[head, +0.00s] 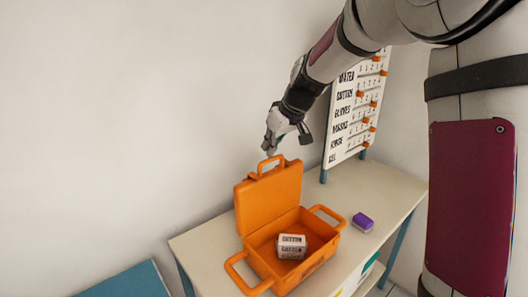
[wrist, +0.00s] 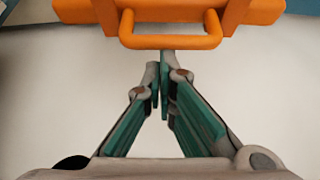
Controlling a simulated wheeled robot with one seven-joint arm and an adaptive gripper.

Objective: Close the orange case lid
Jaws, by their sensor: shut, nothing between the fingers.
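The orange case (head: 318,228) stands on the table with its lid (head: 270,195) raised upright at the back. A handle (head: 268,164) sticks up from the lid's top edge. A white box with dark printing (head: 291,246) sits inside the case. My gripper (head: 268,151) is shut and empty, just above and behind the lid's handle. In the wrist view the shut fingertips (wrist: 159,72) are close to the orange handle (wrist: 170,42). I cannot tell whether they touch it.
The pale table (head: 205,245) has free room left of the case. A purple block (head: 362,222) lies right of the case. A white board with words and orange pegs (head: 357,105) stands at the back right. A blue surface (head: 125,282) is at the lower left.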

